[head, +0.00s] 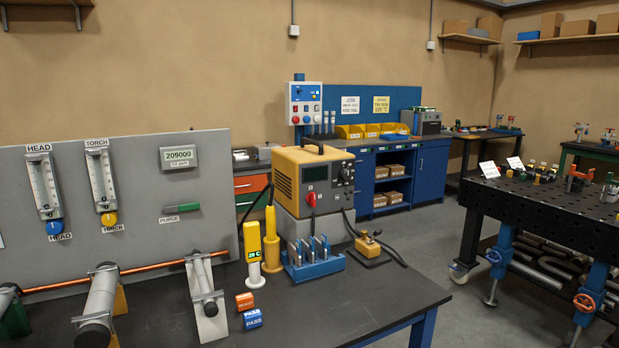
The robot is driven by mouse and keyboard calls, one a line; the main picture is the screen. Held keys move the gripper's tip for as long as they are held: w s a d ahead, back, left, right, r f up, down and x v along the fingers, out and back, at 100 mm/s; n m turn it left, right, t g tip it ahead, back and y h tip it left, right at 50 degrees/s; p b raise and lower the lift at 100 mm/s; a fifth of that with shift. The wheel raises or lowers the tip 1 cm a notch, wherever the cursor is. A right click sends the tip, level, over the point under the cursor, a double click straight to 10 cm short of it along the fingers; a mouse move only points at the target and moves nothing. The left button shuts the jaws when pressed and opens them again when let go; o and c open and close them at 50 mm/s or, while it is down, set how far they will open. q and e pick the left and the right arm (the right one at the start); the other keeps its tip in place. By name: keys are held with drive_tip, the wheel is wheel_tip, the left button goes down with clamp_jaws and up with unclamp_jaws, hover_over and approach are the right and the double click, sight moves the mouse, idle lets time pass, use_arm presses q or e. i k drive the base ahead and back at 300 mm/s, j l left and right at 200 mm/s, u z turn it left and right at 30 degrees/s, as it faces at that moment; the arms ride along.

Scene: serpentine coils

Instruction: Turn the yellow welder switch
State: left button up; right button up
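The yellow welder (291,178) stands on a grey block on the dark workbench, right of the grey panel. Its dark front face turns toward the right front. A small red switch handle (311,201) sits low on that face, pointing roughly upright. A round dark dial (345,175) is on the other dark face. Any markings around the switch are too small to read. Neither of my grippers shows in the head view, and nothing is touching the welder switch.
A blue rack (314,268) with several metal pieces stands before the welder, beside two yellow tools (271,240). A copper pipe (150,267) crosses stands at left. The bench's right front (390,297) is clear.

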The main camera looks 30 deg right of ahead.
sight(311, 199)
drive_tip(key=l+z, duration=0.2)
drive_tip(key=l, duration=0.35)
drive_tip(key=i+l+z, duration=0.2)
drive_tip(key=l, duration=0.3)
drive_tip(key=l+z, duration=0.25)
drive_tip(key=l, duration=0.3)
drive_tip(key=i, duration=0.05)
